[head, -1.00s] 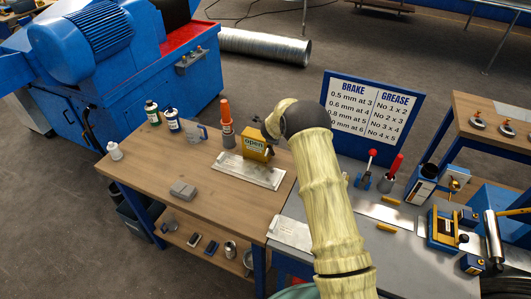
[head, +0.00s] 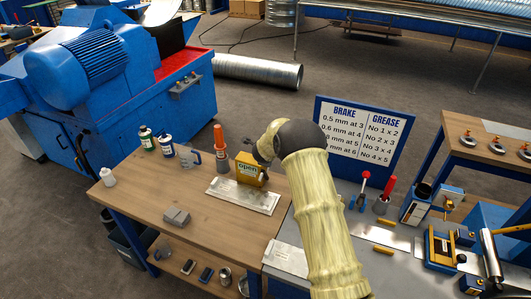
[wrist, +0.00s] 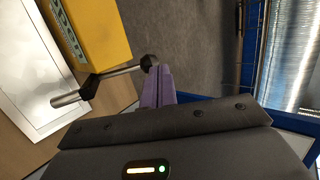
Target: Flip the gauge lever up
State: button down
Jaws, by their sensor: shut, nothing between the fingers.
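The gauge is a yellow box (head: 248,174) with a green-and-white "open" label, standing on a pale metal plate (head: 240,197) on the wooden bench. In the wrist view the yellow box (wrist: 100,28) is at the upper left. The lever (wrist: 110,78) is a metal rod running beside the box, with a dark round knob (wrist: 149,61) at one end. My gripper (wrist: 158,72) shows purple fingers, shut and empty, with tips right beside the knob. I cannot tell whether they touch it. In the head view my wrist hides part of the lever.
An orange-capped tube (head: 220,150), bottles (head: 145,138) and a grey block (head: 177,216) stand on the bench. A brake and grease sign (head: 362,138) stands behind my arm. A red-handled lever (head: 362,190) is to the right.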

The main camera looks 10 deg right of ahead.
jog(key=w+d+r+b+v, duration=0.1)
jog(key=b+v, duration=0.1)
jog(key=v, duration=0.9)
jog(key=shift+r, duration=0.4)
jog(key=s+d+n+g+y, duration=0.1)
jog(key=s+d+n+g, duration=0.1)
jog(key=s+n, duration=0.9)
jog(key=s+d+n+g+y, duration=0.1)
jog(key=s+n+g, duration=0.4)
jog(key=s, duration=2.2)
jog(key=d+r+n, duration=0.1)
jog(key=n, duration=0.5)
jog(key=shift+s+n+y, duration=0.15)
jog(key=shift+n+y, duration=0.15)
jog(key=shift+n, duration=0.1)
